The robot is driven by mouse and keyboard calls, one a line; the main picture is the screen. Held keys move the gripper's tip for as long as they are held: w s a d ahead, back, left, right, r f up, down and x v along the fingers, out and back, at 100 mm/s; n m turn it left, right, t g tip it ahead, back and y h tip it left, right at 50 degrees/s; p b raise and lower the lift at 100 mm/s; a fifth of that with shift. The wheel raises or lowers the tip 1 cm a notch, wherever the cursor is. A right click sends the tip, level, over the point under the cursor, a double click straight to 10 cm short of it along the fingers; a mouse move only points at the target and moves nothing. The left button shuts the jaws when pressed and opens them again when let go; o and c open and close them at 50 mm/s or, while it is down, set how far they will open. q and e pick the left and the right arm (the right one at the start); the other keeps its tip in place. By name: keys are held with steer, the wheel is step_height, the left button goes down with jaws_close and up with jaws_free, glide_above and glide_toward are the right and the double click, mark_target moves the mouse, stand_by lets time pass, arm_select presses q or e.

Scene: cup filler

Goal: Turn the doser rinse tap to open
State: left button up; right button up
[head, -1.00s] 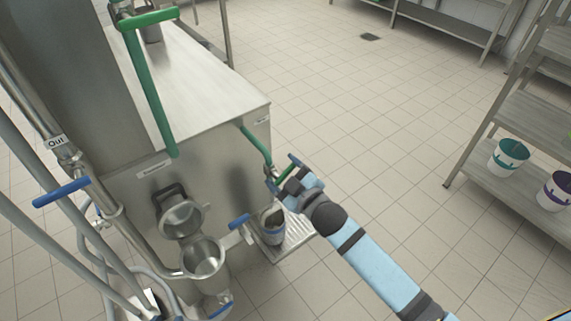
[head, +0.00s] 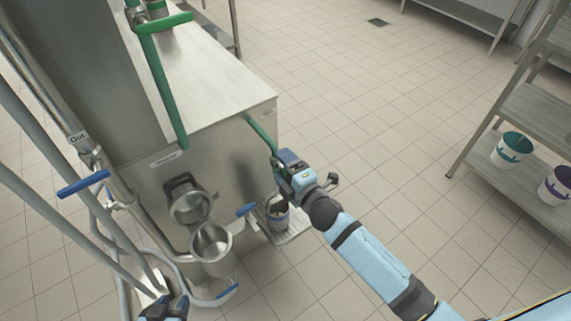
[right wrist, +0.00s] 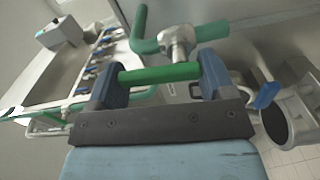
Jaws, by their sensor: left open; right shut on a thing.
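The doser rinse tap is on a green pipe (head: 259,133) at the machine's right side. Its green handle (right wrist: 160,75) shows in the right wrist view, spanning the gap between both fingers, with a metal valve body (right wrist: 177,42) just behind it. My right gripper (head: 284,168) is shut on this handle and hides most of it in the head view. The fingers also show in the right wrist view (right wrist: 160,82). My left gripper (head: 165,308) is at the bottom edge of the head view, partly cut off, open and away from the tap.
A cup (head: 277,211) stands on a drip tray (head: 291,234) below the tap. A blue lever (head: 245,210) and an open steel hopper (head: 211,242) are left of it. Pipes crowd the left. The floor right of the machine is clear.

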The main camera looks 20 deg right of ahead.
steer(key=shift+a+n, duration=0.1)
steer(key=shift+n, duration=0.4)
steer(key=o, duration=0.9)
steer(key=shift+s+f, duration=0.1)
steer(key=shift+s, duration=0.2)
steer(key=v, duration=1.3)
steer(key=shift+b, duration=0.45)
